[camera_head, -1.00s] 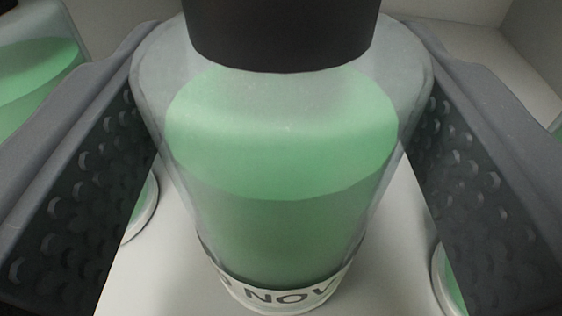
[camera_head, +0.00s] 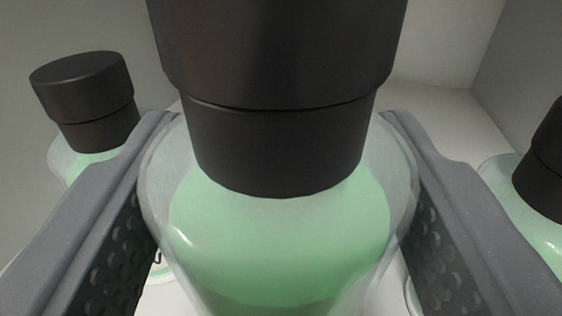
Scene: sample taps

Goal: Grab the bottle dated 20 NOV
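The bottle (camera_head: 280,235) is clear with pale green liquid and a dark cap (camera_head: 277,90). It stands upright in the middle of the view, close to the camera. Its label is outside the frame now; the earlier frame showed "NOV" on it, with the day number not readable. My gripper (camera_head: 280,118) has one grey finger on each side of this bottle. The fingers are open, with narrow gaps between the pads and the lower glass.
A second capped bottle (camera_head: 90,100) with green liquid stands at left, beyond the left finger. A third (camera_head: 545,170) stands at the right edge, beyond the right finger. Their labels cannot be read. Pale walls (camera_head: 440,45) close in behind.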

